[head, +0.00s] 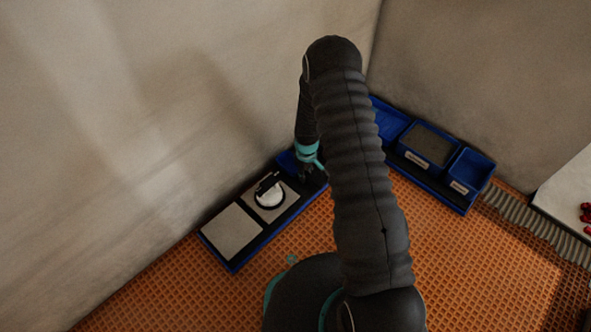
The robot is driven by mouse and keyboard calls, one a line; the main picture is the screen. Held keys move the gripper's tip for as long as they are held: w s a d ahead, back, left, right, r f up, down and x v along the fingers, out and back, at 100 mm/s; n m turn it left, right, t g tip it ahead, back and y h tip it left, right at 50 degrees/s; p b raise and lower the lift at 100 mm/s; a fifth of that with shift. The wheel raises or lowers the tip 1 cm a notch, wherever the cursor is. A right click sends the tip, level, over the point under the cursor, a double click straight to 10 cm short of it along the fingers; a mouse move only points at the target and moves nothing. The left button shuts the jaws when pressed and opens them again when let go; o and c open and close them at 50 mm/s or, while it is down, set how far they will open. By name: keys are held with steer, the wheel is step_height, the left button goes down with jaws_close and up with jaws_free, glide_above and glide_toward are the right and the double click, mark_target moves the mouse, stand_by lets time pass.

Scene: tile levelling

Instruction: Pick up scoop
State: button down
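My gripper (308,174) is small in the head view, low over the far right end of a long blue and black tray (236,264) by the left wall. Its fingers are dark and partly hidden by my arm, so their opening is not clear. I cannot make out a scoop; the blue compartment (287,161) beside the gripper is partly covered by the gripper and arm.
A second blue tray (440,197) with labelled compartments stands right of my arm. Red pieces (586,213) lie on a white surface at right.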

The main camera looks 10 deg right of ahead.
stand_by(0.3)
steer(key=shift+r, duration=0.55)
steer(key=r, duration=0.2)
steer(key=s+r+p, duration=0.1)
steer(key=r, duration=0.1)
steer(key=shift+d, duration=0.4)
steer(key=s+d+r+p, duration=0.1)
steer(key=s+d+r, duration=0.5)
steer(key=s, duration=0.2)
steer(key=shift+s, duration=0.15)
steer(key=shift+d, duration=0.1)
